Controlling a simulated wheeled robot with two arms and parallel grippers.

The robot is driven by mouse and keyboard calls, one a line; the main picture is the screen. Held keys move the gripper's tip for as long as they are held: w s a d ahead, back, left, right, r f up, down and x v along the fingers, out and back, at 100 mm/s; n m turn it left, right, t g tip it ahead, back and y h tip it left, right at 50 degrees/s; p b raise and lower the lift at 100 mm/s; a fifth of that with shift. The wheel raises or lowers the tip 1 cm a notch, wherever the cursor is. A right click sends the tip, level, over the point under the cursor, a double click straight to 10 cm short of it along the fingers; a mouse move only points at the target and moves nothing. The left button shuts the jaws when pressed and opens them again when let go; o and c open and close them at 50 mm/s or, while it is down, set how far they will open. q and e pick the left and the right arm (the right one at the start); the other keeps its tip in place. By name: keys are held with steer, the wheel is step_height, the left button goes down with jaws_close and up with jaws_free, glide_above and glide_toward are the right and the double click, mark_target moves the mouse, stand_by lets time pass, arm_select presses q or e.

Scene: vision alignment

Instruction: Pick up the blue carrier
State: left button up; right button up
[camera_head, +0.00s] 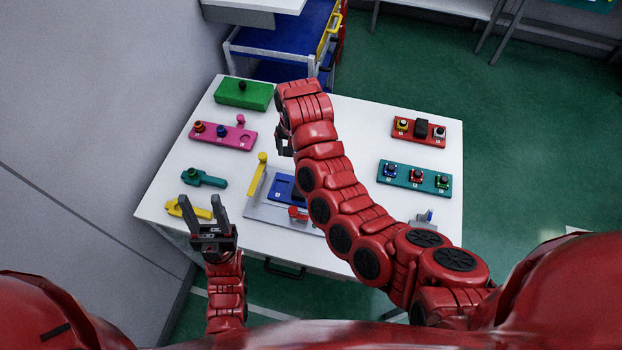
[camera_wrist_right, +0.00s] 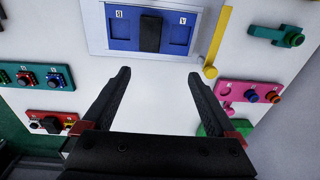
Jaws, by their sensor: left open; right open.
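The blue carrier (camera_head: 282,187) sits on the grey fixture plate (camera_head: 262,212) near the table's front middle, partly hidden by my right arm. In the right wrist view the carrier (camera_wrist_right: 122,40) shows two recesses marked with letters and a black block between them. My right gripper (camera_wrist_right: 159,73) is open and empty, with the carrier beyond its fingertips. In the head view it shows only partly (camera_head: 283,140), behind the carrier. My left gripper (camera_head: 200,198) is open and empty at the table's front left, over or beside a yellow piece (camera_head: 177,208), left of the fixture.
A pink board (camera_head: 222,137), green box (camera_head: 244,94) and teal piece (camera_head: 203,178) lie left. Red (camera_head: 419,132) and teal (camera_head: 414,178) boards lie right.

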steer(key=shift+g, duration=0.5)
steer(key=f+b, duration=0.2)
steer(key=f, duration=0.1)
steer(key=s+f+b, duration=0.1)
steer(key=f+b, duration=0.1)
steer(key=f, duration=0.2)
steer(key=d+f+b, duration=0.1)
steer(key=f+b, duration=0.2)
steer(key=f, duration=0.1)
steer(key=shift+s, duration=0.35)
step_height(320, 180, down, 3)
steer(key=p, duration=0.3)
steer(key=shift+f, duration=0.2)
steer(key=shift+f+p, duration=0.35)
steer(key=shift+f, duration=0.5)
jaws_close()
